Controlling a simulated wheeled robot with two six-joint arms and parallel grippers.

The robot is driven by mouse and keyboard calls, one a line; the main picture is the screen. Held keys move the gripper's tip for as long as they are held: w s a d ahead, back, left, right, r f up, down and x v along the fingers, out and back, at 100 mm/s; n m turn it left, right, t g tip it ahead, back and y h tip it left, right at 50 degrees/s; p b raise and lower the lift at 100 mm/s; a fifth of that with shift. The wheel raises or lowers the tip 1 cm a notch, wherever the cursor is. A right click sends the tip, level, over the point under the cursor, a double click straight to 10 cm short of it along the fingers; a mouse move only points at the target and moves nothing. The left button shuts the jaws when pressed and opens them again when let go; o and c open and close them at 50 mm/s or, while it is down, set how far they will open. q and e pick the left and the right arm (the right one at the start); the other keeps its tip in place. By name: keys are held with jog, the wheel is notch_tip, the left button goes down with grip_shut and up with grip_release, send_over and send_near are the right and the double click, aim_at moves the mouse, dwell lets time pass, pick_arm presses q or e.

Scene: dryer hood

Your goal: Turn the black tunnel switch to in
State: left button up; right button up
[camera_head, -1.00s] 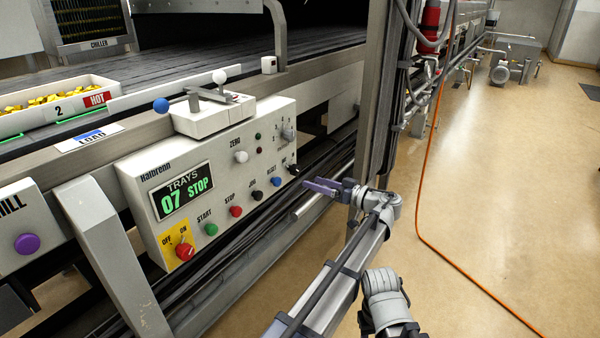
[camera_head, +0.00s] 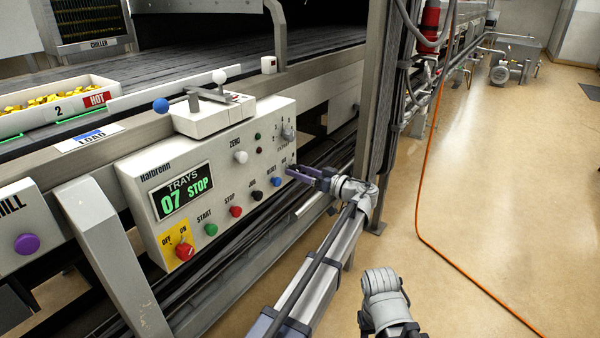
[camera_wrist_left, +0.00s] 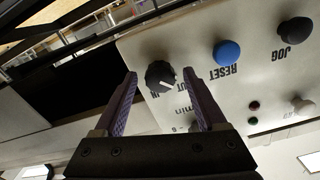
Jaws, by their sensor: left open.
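The black tunnel switch (camera_wrist_left: 160,76) is a round knob with a white pointer mark on the pale control panel (camera_head: 190,150). In the left wrist view the labels read upside down, and the mark seems to point toward OUT. My left gripper (camera_head: 289,172) is open at the panel's lower right corner and covers the switch in the head view. In the left wrist view its purple fingers (camera_wrist_left: 160,84) stand on either side of the knob, with gaps visible. Contact cannot be told. My right gripper is not in view.
The blue RESET button (camera_wrist_left: 227,53) and black JOG button (camera_wrist_left: 295,31) are close beside the switch. A red OFF/ON knob (camera_head: 184,251) is at the panel's lower left. A steel post (camera_head: 374,120) stands right of the panel. An orange hose (camera_head: 421,200) crosses the floor.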

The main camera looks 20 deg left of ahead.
pick_arm(q)
grip_shut()
dwell(0.7)
